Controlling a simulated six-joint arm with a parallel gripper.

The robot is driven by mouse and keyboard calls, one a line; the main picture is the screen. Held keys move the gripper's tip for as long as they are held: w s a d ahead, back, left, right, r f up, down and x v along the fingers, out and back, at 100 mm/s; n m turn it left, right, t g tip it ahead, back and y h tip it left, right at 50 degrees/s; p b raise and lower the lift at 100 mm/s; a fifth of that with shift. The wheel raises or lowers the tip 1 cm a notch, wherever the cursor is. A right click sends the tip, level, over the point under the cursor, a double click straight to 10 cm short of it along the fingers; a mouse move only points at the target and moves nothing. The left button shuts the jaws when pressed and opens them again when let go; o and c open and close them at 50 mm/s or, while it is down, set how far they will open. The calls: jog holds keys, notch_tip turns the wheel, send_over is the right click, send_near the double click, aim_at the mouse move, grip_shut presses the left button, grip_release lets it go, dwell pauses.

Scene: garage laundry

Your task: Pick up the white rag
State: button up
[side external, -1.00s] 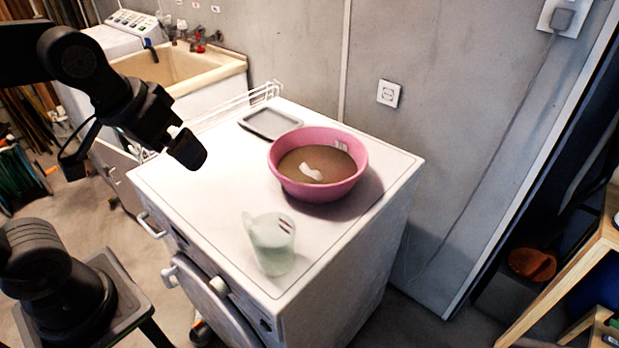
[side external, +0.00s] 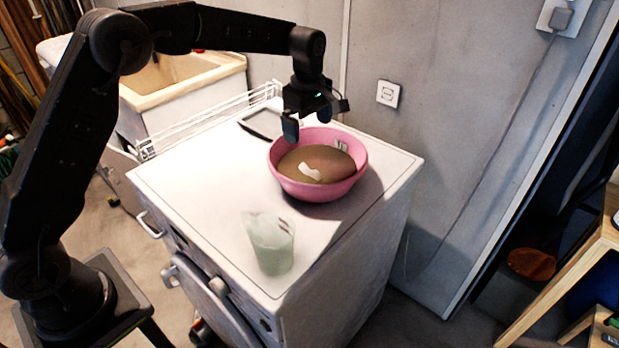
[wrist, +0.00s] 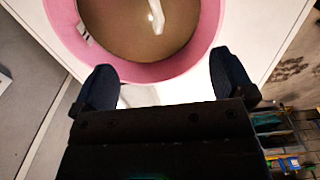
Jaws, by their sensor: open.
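A small white rag (side external: 310,171) lies in the brownish contents of a pink basin (side external: 313,191) on top of the white machine. In the wrist view the rag (wrist: 156,16) is at the top edge, partly cut off, inside the basin (wrist: 160,72). My gripper (side external: 308,128) is above the basin's back rim, pointing down. In the wrist view my gripper (wrist: 165,85) has its fingers wide apart over the basin's rim, with nothing between them but rim and machine top. The rag is ahead of the fingers, apart from them.
A translucent jug (side external: 271,245) stands at the machine's front. A grey tray (side external: 262,122) lies behind the basin, near a white wire rack (side external: 205,118). The wall with a socket (side external: 388,93) is close behind. The machine top (side external: 205,190) is clear at left.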

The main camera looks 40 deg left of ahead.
aim_at(310, 167)
notch_tip(310, 167, down, 9)
jog(key=shift+w+f, duration=0.1)
jog(key=shift+w, duration=0.05)
jog(key=shift+w+a+f, duration=0.1)
jog(key=shift+f, duration=1.2)
jog(key=shift+w+a+f, duration=0.1)
jog(key=shift+f, duration=1.15)
jog(key=shift+c, duration=0.5)
jog(key=c, duration=0.8)
jog(key=shift+r, duration=0.15)
